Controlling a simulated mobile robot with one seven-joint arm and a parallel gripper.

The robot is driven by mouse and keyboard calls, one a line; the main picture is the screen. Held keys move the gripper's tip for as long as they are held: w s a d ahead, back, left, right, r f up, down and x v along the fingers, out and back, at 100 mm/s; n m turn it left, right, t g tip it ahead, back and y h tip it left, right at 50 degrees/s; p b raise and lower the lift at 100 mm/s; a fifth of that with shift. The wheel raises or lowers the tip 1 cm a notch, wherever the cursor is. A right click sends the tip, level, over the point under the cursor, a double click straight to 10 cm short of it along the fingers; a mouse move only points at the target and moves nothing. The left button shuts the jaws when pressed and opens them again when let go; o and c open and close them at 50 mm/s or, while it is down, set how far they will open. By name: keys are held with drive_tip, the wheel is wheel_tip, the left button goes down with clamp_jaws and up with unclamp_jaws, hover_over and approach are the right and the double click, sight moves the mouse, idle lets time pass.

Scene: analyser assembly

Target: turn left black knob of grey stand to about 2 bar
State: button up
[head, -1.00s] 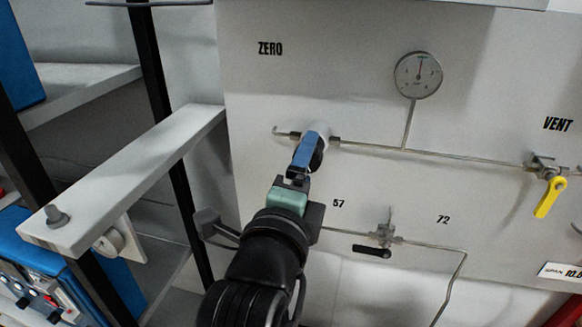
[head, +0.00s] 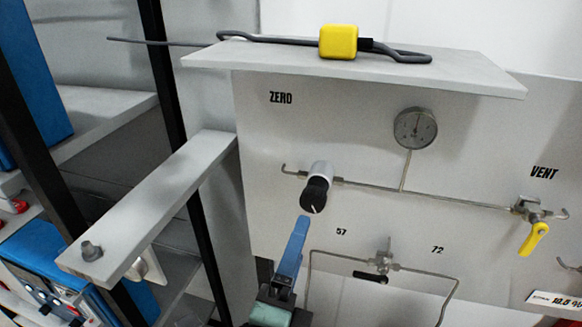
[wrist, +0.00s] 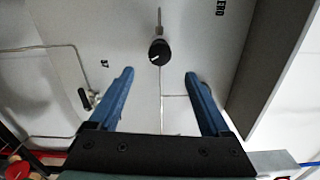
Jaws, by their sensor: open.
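The black knob (head: 315,193) sits on a pale cylindrical body on the light grey panel (head: 300,130), under the ZERO label. A white line marks its face. In the wrist view the knob (wrist: 159,52) shows ahead, beyond the fingertips and between them. A round gauge (head: 416,127) stands above the pipe to its right; its needle points roughly up, and its scale is too small to read. My gripper (head: 303,220) is just below the knob in the head view, apart from it. In the wrist view its blue fingers (wrist: 159,73) are spread and empty.
A black-handled valve (head: 372,276) is below right, and a yellow-handled valve (head: 534,238) is further right. A grey beam (head: 150,205) juts forward at the left. A yellow block (head: 338,41) with a grey rod lies on the panel's top shelf.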

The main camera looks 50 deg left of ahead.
drive_tip(key=shift+v, duration=1.25)
drive_tip(key=w+d+r+n+t+h+b, duration=0.4)
drive_tip(key=w+d+r+n+t+b, duration=0.4)
drive_tip(key=d+r, duration=0.5)
drive_tip(key=s+d+r+n+t+h+b, duration=0.1)
drive_tip(key=d+r+n+t+h, duration=0.3)
drive_tip(key=d+r, duration=0.6)
wheel_tip(320, 180, up, 4)
drive_tip(key=shift+s+f+n+h, duration=0.2)
drive_tip(key=shift+s+n+h, duration=0.35)
drive_tip(key=shift+h, duration=0.25)
drive_tip(key=shift+d, duration=0.1)
